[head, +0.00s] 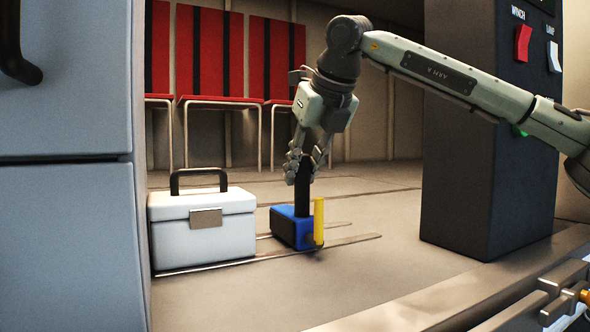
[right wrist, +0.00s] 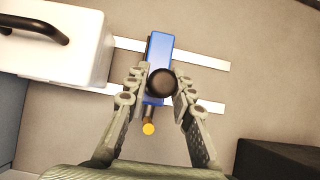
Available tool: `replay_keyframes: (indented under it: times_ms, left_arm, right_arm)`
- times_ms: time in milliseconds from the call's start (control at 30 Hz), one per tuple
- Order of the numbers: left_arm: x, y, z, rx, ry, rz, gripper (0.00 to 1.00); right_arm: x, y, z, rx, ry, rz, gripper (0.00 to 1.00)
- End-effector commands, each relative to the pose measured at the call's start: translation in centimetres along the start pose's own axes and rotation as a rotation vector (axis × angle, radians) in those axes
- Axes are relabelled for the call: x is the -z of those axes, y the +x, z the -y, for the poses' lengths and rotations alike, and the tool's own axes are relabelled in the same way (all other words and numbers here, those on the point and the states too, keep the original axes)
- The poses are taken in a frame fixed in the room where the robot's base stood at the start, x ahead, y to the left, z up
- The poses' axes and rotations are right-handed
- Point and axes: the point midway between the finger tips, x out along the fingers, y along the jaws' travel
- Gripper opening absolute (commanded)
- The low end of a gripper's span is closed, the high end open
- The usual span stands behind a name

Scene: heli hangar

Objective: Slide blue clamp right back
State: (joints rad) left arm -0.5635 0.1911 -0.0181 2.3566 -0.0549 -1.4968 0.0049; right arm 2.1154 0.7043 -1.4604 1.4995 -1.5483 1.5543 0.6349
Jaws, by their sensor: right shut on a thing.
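The blue clamp (head: 289,229) sits on the floor rails, with a black upright post and a yellow pin (head: 319,220) at its right front. My right gripper (head: 304,172) comes down from above and is shut on the black post of the clamp. In the right wrist view the fingers (right wrist: 160,88) close on either side of the round black post top, with the blue body (right wrist: 160,50) beyond it and the yellow pin (right wrist: 149,129) below. My left gripper is not in view.
A white case (head: 203,232) with a black handle stands just left of the clamp, a small gap apart. The metal rails (head: 350,240) run free to the right of the clamp. A dark cabinet (head: 470,150) stands farther right. Red seats (head: 220,60) line the back wall.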

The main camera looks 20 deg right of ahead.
Motion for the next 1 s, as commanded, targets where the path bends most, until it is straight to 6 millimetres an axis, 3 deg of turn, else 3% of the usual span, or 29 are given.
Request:
replay_keyframes:
  times_ms: [500,1000]
  left_arm:
    - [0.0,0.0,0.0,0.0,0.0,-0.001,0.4]
    - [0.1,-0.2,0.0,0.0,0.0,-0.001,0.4]
  right_arm:
    - [-0.1,-0.1,0.6,0.0,0.002,0.001,0.0]
    - [-0.1,0.0,3.1,0.001,0.004,0.001,0.0]
